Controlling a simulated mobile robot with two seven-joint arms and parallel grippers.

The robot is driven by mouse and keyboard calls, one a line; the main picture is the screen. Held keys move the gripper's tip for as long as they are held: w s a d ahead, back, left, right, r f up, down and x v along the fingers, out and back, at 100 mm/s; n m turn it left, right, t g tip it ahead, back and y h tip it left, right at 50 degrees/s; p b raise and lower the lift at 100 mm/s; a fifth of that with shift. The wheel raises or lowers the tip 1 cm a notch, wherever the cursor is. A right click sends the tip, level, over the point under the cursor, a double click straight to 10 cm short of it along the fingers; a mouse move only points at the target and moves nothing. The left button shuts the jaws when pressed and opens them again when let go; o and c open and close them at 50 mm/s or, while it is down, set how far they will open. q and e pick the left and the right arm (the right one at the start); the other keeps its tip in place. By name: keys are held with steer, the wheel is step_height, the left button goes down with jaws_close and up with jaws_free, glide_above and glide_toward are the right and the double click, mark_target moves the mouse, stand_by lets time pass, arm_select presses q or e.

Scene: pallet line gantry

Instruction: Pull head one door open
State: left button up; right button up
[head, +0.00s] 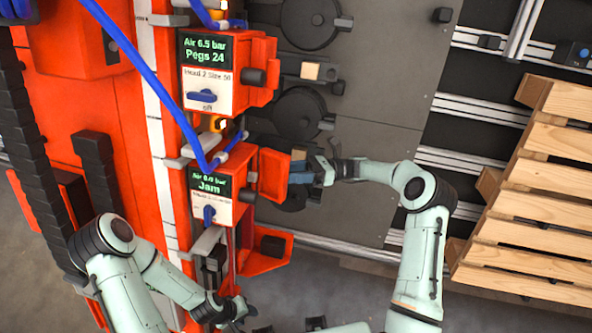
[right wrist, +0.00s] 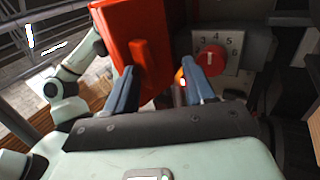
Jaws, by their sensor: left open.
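My right gripper (head: 308,171) is beside this panel. In the right wrist view its blue fingers (right wrist: 160,88) are apart, the left one overlapping the panel, with no clear grip. My left gripper (head: 240,312) is open, low in the head view, away from the door.
A red dial (right wrist: 210,59) with numbers sits right of the panel. Head 2 (head: 208,70) is above, reading "Pegs 24". Another red flap (head: 277,256) juts out below. Blue hoses (head: 140,68) cross in front. A wooden pallet (head: 540,190) stands at right.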

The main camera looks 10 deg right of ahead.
steer(key=shift+w+a+r, duration=0.1)
steer(key=shift+a+r, duration=0.05)
steer(key=shift+a, duration=0.4)
steer(key=v, duration=1.4)
steer(key=shift+d+b, duration=0.25)
steer(key=shift+b, duration=0.15)
